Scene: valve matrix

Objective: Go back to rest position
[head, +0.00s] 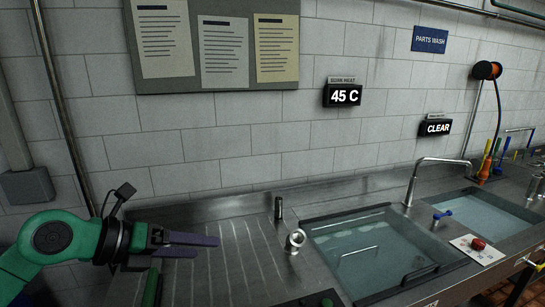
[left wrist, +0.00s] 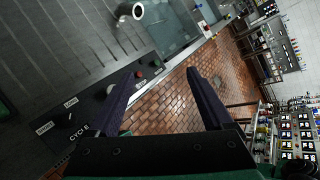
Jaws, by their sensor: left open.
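My left gripper (head: 206,246) comes in from the left in the head view, over the left part of the steel drainboard (head: 245,262). Its two dark purple fingers point right and are apart, with nothing between them. In the left wrist view the open fingers (left wrist: 160,72) show empty too, with red brick floor and a control panel's edge behind them. A small metal cylindrical fitting (head: 295,240) stands on the steel to the right of the fingertips, apart from them. It also shows at the top of the left wrist view (left wrist: 133,10). My right gripper is not in view.
A water-filled basin (head: 310,228) with a lid or handle lies right of the fitting. A faucet (head: 411,183) rises behind it. A black control panel (left wrist: 80,122) with a red button lies near the front edge. The wall has posters and displays reading 45 C and CLEAR.

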